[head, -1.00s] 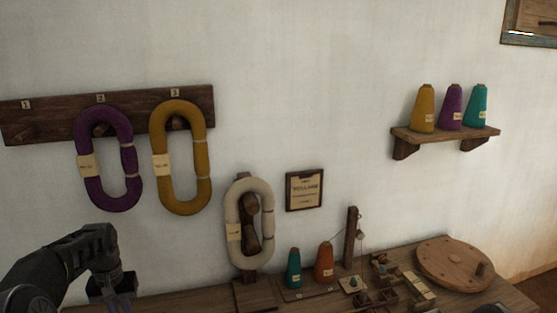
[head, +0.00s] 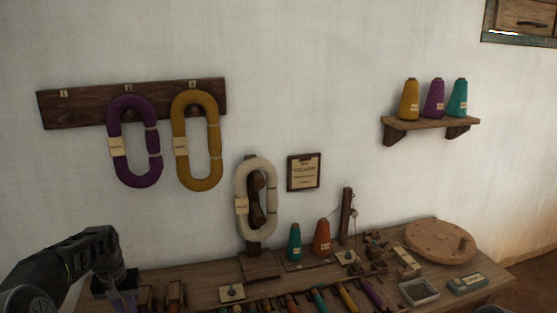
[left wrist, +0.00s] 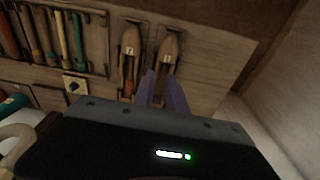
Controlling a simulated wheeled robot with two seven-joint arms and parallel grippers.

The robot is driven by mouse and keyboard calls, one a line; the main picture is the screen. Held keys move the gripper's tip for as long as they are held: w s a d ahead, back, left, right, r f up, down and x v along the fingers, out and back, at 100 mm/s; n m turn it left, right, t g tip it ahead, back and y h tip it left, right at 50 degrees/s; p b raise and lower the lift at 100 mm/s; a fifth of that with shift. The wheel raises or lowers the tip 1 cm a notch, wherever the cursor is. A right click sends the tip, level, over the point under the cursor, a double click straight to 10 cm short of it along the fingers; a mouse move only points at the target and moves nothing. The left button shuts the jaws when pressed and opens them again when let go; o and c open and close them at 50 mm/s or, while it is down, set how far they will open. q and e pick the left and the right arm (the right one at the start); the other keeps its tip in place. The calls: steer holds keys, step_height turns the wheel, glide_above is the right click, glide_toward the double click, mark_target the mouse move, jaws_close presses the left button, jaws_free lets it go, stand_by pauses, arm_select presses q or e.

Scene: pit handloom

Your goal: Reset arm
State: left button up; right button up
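My left gripper (head: 122,302) is at the lower left of the head view, over the left end of the wooden table (head: 205,273). Its purplish fingers (left wrist: 162,90) point toward two numbered wooden shuttles (left wrist: 131,52) in the left wrist view. The fingers sit close together and nothing is clearly held; their exact gap is hard to tell. My right gripper does not show in either view.
A peg board (head: 80,107) carries a purple hank (head: 127,168) and a yellow hank (head: 180,165). Cones (head: 294,243), several tools and a round wooden disc (head: 440,241) crowd the tabletop. A wall shelf (head: 430,123) holds three cones.

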arm_select(q)
steer(key=w+d+f+t, duration=0.2)
steer(key=d+f, duration=0.5)
steer(key=f, duration=0.1)
steer(key=s+d+f+h+b, duration=0.1)
steer(key=s+d+f, duration=0.4)
steer(key=d+f, duration=0.25)
steer(key=s+d+f+h+b, duration=0.1)
steer(key=s+d+f+h, duration=0.1)
steer(key=s+d+f, duration=0.4)
steer(key=s+d+f+g+b, duration=0.1)
steer(key=s+d+f, duration=0.2)
steer(key=s+d, duration=0.2)
steer(key=s+d+f+m+h, duration=0.1)
steer(key=s+d+f, duration=0.2)
steer(key=s, duration=0.7)
steer(key=s+d+f+g+b, duration=0.1)
steer(key=s+d+f, duration=0.2)
steer(key=s+d, duration=0.4)
steer(key=shift+s+d+m+g+b, duration=0.3)
steer(key=shift+s+m+b, duration=0.05)
steer(key=shift+s+m, duration=0.05)
